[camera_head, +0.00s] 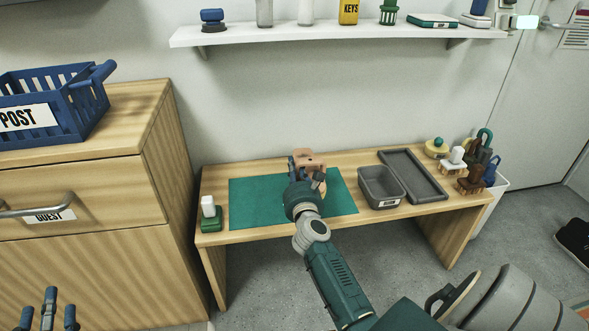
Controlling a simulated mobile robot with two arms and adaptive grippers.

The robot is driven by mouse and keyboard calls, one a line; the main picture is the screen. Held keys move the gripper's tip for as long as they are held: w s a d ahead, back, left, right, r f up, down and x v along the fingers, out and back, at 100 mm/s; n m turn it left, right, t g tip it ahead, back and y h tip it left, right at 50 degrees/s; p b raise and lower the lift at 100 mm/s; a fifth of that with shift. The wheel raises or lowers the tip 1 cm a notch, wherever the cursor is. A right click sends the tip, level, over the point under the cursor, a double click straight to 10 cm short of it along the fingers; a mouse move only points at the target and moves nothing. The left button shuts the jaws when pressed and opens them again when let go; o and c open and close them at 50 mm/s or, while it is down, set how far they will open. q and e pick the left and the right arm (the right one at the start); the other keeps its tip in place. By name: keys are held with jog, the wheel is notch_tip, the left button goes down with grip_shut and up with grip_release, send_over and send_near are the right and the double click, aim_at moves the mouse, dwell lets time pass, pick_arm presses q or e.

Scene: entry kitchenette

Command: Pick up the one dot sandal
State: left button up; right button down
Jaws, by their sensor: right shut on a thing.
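The tan sandal (314,158) is over the green mat (250,205) on the low wooden bench. My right gripper (307,170) is shut on it, and the gripper and wrist hide much of it. Dark marks show on its tan top, but they are too small to count as dots. I cannot tell whether it still touches the mat. My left gripper (49,308) is at the bottom left, in front of the wooden cabinet, with its fingers apart and nothing between them.
A grey bin (381,187) and a dark tray (415,175) stand right of the mat. A small green-and-white item (210,214) stands at the bench's left end. Several small items crowd the right end. A cabinet (85,190) with a blue basket (75,105) stands left; a shelf (330,33) hangs above.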

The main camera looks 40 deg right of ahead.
notch_tip(320, 180, up, 3)
jog(key=shift+f+p, duration=0.1)
jog(key=shift+p, duration=0.7)
pick_arm(q)
jog(key=s+a+f+g+y+p, duration=0.15)
jog(key=s+f+g, duration=0.25)
jog(key=f, duration=0.4)
jog(key=s+a+f+g+y, duration=0.1)
jog(key=s+a+f+g, duration=0.3)
jog(key=f, duration=0.4)
pick_arm(e)
notch_tip(320, 180, up, 2)
jog(key=shift+r, duration=0.1)
jog(key=shift+r+p, duration=0.6)
jog(key=shift+r, duration=0.3)
notch_tip(320, 180, up, 3)
jog(key=shift+r+p, duration=0.2)
jog(key=shift+p, duration=0.9)
jog(key=shift+r+p, duration=0.35)
jog(key=shift+r, duration=0.3)
pick_arm(q)
jog(key=s+a+f+g+y, duration=0.1)
jog(key=s+f+g, duration=0.4)
jog(key=s, duration=0.6)
jog(key=shift+a+f+n+g, duration=0.4)
jog(key=shift+a+g, duration=0.2)
jog(key=shift+g, duration=0.2)
pick_arm(e)
jog(key=shift+a+r, duration=0.1)
jog(key=shift+r, duration=0.35)
